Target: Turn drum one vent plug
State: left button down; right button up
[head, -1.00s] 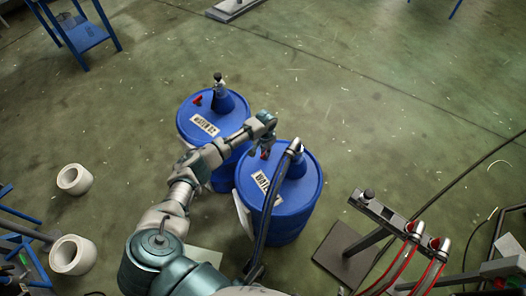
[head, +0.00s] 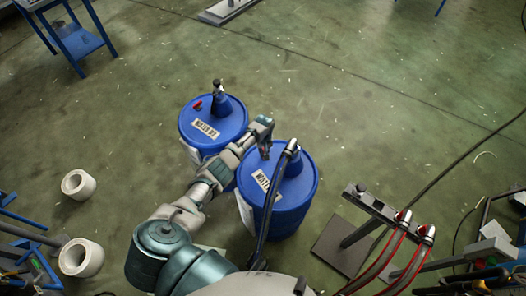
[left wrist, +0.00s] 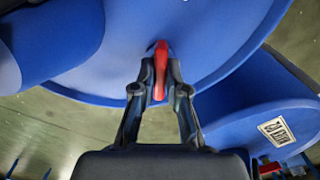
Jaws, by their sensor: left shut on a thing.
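The nearer blue drum (head: 287,205) carries a white label, a blue cone fitting and a dark hose on its lid. In the left wrist view, a red vent plug (left wrist: 160,62) stands on the blue lid (left wrist: 228,35), between the fingertips of my left gripper (left wrist: 160,92). The fingers are shut on the plug from both sides. My right gripper is not in view.
A second blue drum (head: 230,117) with its own red plug (head: 198,106) and cone fitting stands just behind. The dark hose (head: 266,205) runs from the nearer drum towards me. A metal stand (head: 345,245) with red hoses is at right. White rings (head: 80,257) lie at left.

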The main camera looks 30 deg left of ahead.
pick_arm(q)
jog(key=n+p, duration=0.1)
jog(key=n, duration=0.2)
jog(key=shift+w+r+n, duration=0.1)
jog(key=shift+r+n, duration=0.05)
jog(key=shift+n, duration=0.25)
jog(key=shift+n+p, duration=0.35)
jog(key=shift+n, duration=2.15)
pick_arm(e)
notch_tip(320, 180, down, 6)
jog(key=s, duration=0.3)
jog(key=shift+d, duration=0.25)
pick_arm(q)
jog(key=shift+p, duration=0.3)
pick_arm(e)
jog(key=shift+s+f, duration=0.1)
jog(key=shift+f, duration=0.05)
pick_arm(q)
jog(key=shift+w, duration=0.1)
jog(key=c, duration=1.2)
grip_release()
